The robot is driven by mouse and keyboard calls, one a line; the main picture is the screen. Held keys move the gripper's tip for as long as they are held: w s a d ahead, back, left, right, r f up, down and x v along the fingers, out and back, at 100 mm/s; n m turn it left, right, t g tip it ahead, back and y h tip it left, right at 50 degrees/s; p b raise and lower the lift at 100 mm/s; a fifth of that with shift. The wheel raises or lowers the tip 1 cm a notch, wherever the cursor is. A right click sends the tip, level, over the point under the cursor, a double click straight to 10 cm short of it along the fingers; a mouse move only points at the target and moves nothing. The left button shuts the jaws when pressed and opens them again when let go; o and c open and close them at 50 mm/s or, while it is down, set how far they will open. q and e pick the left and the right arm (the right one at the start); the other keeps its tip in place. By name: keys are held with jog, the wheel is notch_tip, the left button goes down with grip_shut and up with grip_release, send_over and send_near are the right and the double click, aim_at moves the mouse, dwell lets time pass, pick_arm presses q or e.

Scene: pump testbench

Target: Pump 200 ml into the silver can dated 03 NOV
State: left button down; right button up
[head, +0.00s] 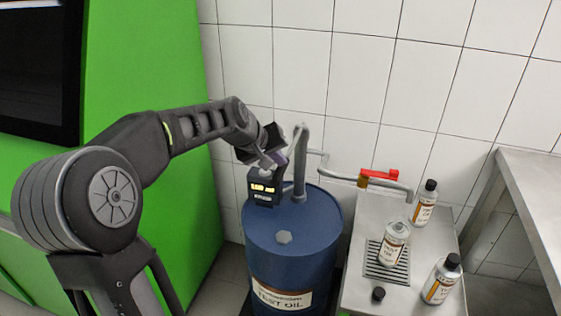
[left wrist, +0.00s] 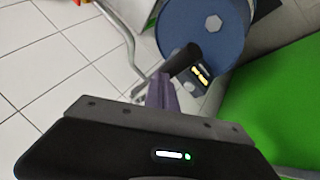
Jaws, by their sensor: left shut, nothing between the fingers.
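An open silver can (head: 396,232) with a label stands on the drain grate under the spout end of the pipe (head: 409,192). Two more silver cans, one at the back (head: 424,203) and one at the front (head: 441,280), wear black caps. The label dates are too small to read. The blue oil drum (head: 292,240) carries a pump with a lit display (head: 263,189); its digits are unclear. It also shows in the left wrist view (left wrist: 201,74). My left gripper (head: 275,163) is shut and empty at the pump head, just above the display; I cannot tell if it touches. My right gripper is not in view.
A red valve handle (head: 380,175) sits on the pipe above the steel bench (head: 356,286). A loose black cap (head: 378,294) lies near the grate. A grey table (head: 535,200) stands at the right, and a green panel (head: 150,60) rises behind my left arm.

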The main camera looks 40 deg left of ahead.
pick_arm(q)
notch_tip(320, 180, down, 7)
jog(key=b, duration=0.6)
jog(key=shift+s, duration=0.35)
dwell(4.6)
jog(key=shift+d, duration=0.1)
dwell(0.4)
jog(key=shift+w+r+p, duration=0.2)
jog(key=shift+r+p, duration=1.2)
jog(key=shift+r, duration=0.3)
jog(key=shift+w+r+p, duration=0.15)
jog(key=shift+r+p, duration=1.2)
jog(key=shift+r, duration=0.35)
jog(key=shift+w+r+p, duration=0.2)
jog(key=shift+r+p, duration=1.2)
jog(key=shift+r, duration=0.3)
